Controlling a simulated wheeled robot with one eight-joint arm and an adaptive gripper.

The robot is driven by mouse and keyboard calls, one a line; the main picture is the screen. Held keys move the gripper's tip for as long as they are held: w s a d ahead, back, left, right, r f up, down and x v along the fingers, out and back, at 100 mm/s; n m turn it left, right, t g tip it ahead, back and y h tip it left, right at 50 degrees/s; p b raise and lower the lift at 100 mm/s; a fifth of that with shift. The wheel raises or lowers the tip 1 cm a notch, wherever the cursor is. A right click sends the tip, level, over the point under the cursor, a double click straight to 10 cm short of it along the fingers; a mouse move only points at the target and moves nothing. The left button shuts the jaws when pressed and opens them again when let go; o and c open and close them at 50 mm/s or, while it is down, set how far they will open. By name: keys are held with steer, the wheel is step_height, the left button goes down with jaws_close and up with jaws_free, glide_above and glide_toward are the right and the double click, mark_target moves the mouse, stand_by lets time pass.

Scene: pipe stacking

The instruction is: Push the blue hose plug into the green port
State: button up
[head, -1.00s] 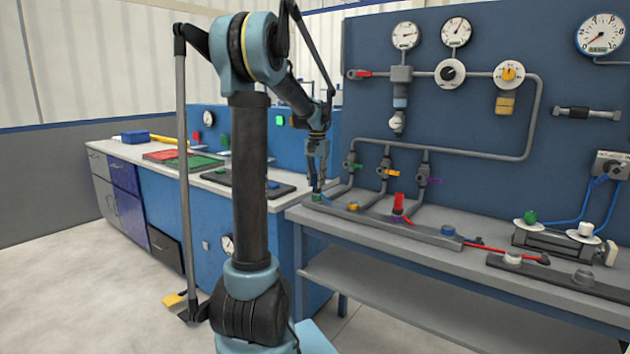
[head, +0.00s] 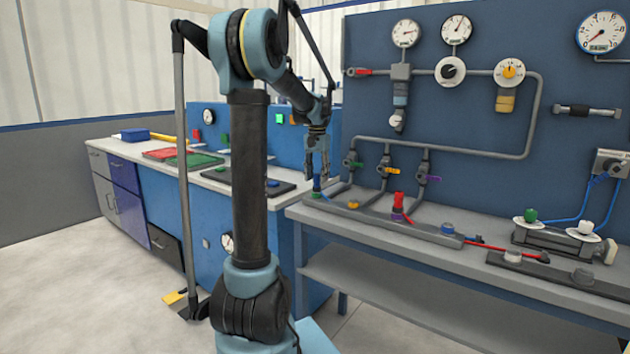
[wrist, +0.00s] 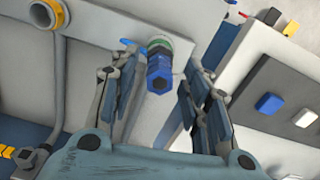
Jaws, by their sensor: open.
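The blue hose plug (wrist: 159,72) stands at the green port (wrist: 158,45) in the wrist view, its hex end toward the camera. In the head view the blue plug (head: 317,183) rises upright from the green port (head: 316,195) at the left end of the grey rail. My gripper (wrist: 162,65) is open, with one finger on each side of the plug and visible gaps between. In the head view my gripper (head: 317,176) hangs just above the plug. How deep the plug sits in the port cannot be told.
The rail also carries a yellow port (head: 353,206), a red plug (head: 398,202) at a purple port, and a blue port (head: 448,230). Pipes with a green-handled valve (head: 352,164) stand close behind. A dark tray (head: 230,182) lies on the left counter.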

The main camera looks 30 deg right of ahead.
step_height(320, 180, up, 10)
steer(key=r, duration=0.1)
steer(key=s+a+f+n, duration=0.1)
steer(key=a+f+n, duration=0.1)
steer(key=a, duration=0.6)
steer(key=s+a+f+n, duration=0.1)
steer(key=s+a+f, duration=0.1)
steer(key=a, duration=0.6)
steer(key=s+a+f+n+t, duration=0.1)
steer(key=s+a+f+n, duration=0.1)
steer(key=s+a+f, duration=0.3)
steer(key=s+a+f+n, duration=0.2)
steer(key=s+a+f, duration=0.1)
steer(key=a, duration=0.4)
steer(key=s+a+f+n+t, duration=0.1)
steer(key=s+a+f+n, duration=0.1)
steer(key=s+a+f, duration=0.35)
steer(key=s+a+f+n, duration=0.3)
steer(key=s+a+f, duration=0.4)
steer(key=f, duration=0.3)
steer(key=shift+a, duration=0.2)
steer(key=shift+c, duration=1.2)
steer(key=shift+d, duration=0.15)
